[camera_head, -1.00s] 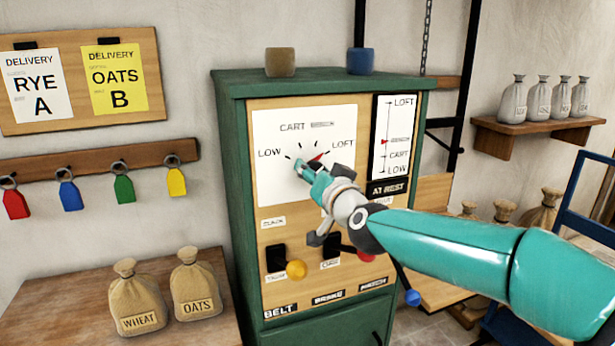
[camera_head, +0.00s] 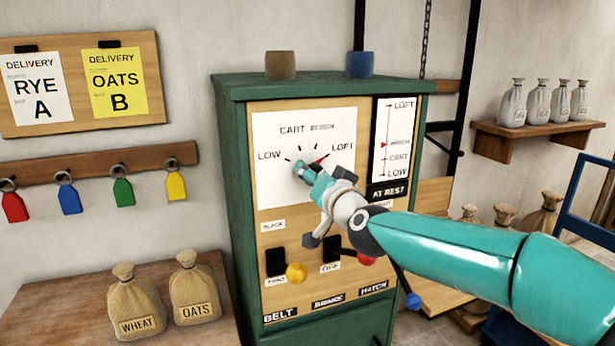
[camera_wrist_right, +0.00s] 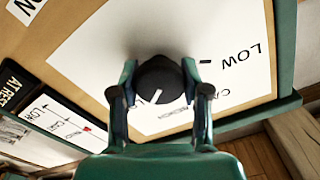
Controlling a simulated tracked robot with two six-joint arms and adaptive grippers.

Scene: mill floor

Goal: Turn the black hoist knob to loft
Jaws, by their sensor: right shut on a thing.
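The black hoist knob (camera_wrist_right: 158,80) sits on the white dial plate (camera_head: 277,191) of the green cabinet. My right gripper (camera_head: 302,168) is at the knob; in the wrist view its two fingers (camera_wrist_right: 158,86) are shut on the knob's sides. The knob's white line points down and slightly left in that view, well away from the LOW mark. The LOFT label (camera_head: 343,143) shows in the head view, but my gripper hides the knob's line there. I cannot tell which mark the line meets. My left gripper is not in view.
Below the dial are a yellow knob (camera_head: 296,272) and a red knob (camera_head: 366,258), close under my right wrist. A gauge (camera_head: 395,138) has its red marker between CART and LOFT, above an AT REST sign (camera_head: 388,191). Sacks (camera_head: 137,302) stand on the left bench.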

